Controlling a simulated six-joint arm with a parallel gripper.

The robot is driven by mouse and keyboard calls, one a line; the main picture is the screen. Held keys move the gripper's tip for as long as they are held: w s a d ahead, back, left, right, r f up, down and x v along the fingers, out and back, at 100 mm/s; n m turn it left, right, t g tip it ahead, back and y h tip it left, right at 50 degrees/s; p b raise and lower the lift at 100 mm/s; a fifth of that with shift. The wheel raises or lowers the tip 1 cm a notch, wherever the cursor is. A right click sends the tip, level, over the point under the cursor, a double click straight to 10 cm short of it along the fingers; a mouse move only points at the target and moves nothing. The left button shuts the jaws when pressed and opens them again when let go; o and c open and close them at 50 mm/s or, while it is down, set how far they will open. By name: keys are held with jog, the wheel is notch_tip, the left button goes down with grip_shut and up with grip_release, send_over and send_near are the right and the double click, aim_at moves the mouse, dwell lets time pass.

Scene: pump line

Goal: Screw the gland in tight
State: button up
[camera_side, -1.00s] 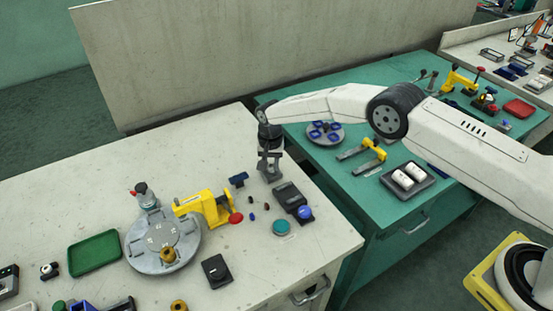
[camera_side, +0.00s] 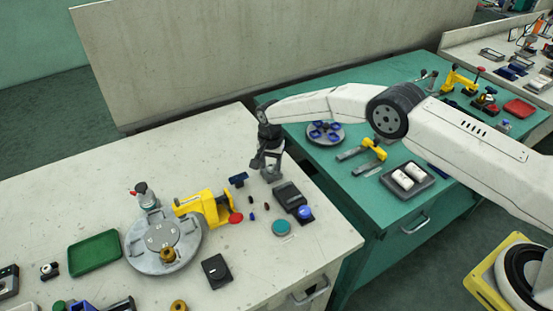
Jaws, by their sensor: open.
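My gripper (camera_side: 258,162) hangs at the end of my arm over the back right of the white bench, tilted to the left. It is open and I see nothing between its fingers. A brass-coloured ring-like part (camera_side: 167,254) sits on the front of the round grey plate (camera_side: 186,252). A second brass-coloured part (camera_side: 179,305) lies at the bench's front, partly cut by the picture edge. I cannot tell which of these is the gland. A small grey fitting with a red tip (camera_side: 145,196) stands behind the plate. My gripper is well apart from all of these.
A yellow clamp with a red knob (camera_side: 210,207) stands by the plate. A green tray (camera_side: 95,252), black block (camera_side: 216,271), teal disc (camera_side: 281,228) and blue-knobbed black device (camera_side: 294,201) surround it. The bench's back left is clear.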

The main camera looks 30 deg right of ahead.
aim_at(272, 165)
jog(key=shift+r, duration=2.2)
jog(key=shift+d+r, duration=0.1)
jog(key=shift+r, duration=0.05)
jog(key=shift+s+d+r, duration=0.1)
jog(key=shift+r, duration=0.05)
jog(key=s+d+r+n+t, duration=0.1)
jog(key=s+d+r+n, duration=0.4)
jog(key=s+d+r, duration=0.55)
jog(key=s+d+r+n, duration=0.1)
jog(key=s+n, duration=0.1)
jog(key=s, duration=0.9)
jog(key=s+d+r+n+t, duration=0.1)
jog(key=s+d+n, duration=0.1)
jog(key=s, duration=0.8)
jog(key=shift+s+d+r+t, duration=0.2)
jog(key=shift+s+d+t, duration=0.1)
jog(key=shift+s, duration=0.05)
